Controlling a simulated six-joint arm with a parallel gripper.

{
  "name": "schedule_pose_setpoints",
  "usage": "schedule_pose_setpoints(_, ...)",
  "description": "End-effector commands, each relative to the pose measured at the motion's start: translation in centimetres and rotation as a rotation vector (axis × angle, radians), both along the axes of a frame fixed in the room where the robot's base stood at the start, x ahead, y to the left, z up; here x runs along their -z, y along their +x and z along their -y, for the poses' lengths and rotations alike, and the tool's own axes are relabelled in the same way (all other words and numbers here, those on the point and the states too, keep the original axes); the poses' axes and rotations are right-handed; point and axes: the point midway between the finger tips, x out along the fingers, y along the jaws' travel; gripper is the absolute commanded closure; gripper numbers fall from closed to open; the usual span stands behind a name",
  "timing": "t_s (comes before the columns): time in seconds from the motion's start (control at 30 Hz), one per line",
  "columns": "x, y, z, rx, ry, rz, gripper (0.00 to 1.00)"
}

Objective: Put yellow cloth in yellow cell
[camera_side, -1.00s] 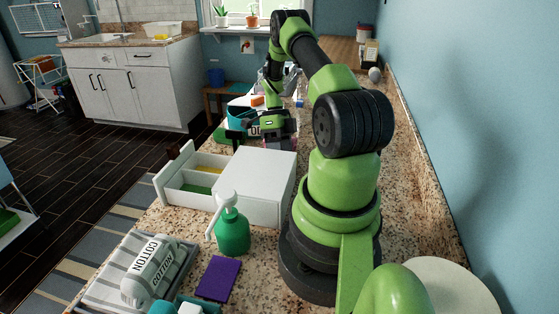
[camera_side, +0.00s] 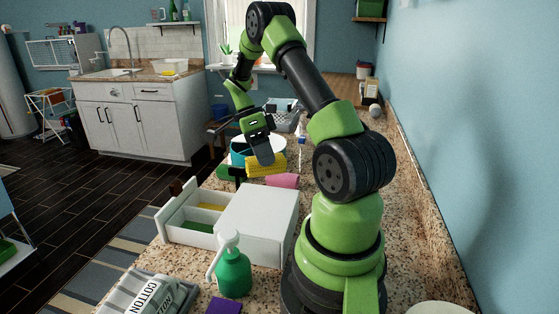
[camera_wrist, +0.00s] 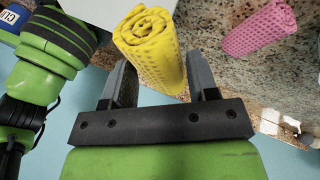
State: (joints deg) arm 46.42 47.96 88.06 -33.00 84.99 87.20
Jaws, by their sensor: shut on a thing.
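The rolled yellow cloth (camera_side: 268,168) is held in my gripper (camera_side: 258,155) above the counter, behind the white drawer box. In the wrist view the yellow cloth (camera_wrist: 150,45) sits between the two fingers of my gripper (camera_wrist: 162,82), which are shut on it. The white box (camera_side: 258,222) has its drawer (camera_side: 172,226) pulled out to the left. The drawer shows a yellow cell (camera_side: 211,207) on the far side and a green cell (camera_side: 196,226) on the near side. The yellow cell is partly hidden by the drawer walls.
A pink cloth (camera_side: 283,180) lies on the counter beneath and right of the yellow cloth; the wrist view also shows it (camera_wrist: 260,28). A green spray bottle (camera_side: 233,272) stands in front of the box. A teal-banded container (camera_side: 238,155) and a basket (camera_side: 283,120) stand behind.

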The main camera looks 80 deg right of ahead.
Motion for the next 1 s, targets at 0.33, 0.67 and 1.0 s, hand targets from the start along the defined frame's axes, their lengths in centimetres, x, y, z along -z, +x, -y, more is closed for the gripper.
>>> schedule_pose_setpoints(0.33, -2.6, 6.3, -8.2, -1.178, -0.01, -0.006, 0.69)
schedule_pose_setpoints(0.67, -3.9, 8.8, -14.1, -1.871, -0.015, -0.013, 0.69)
schedule_pose_setpoints(1.0, -4.5, 10.0, -17.9, -2.411, -0.015, -0.017, 0.69)
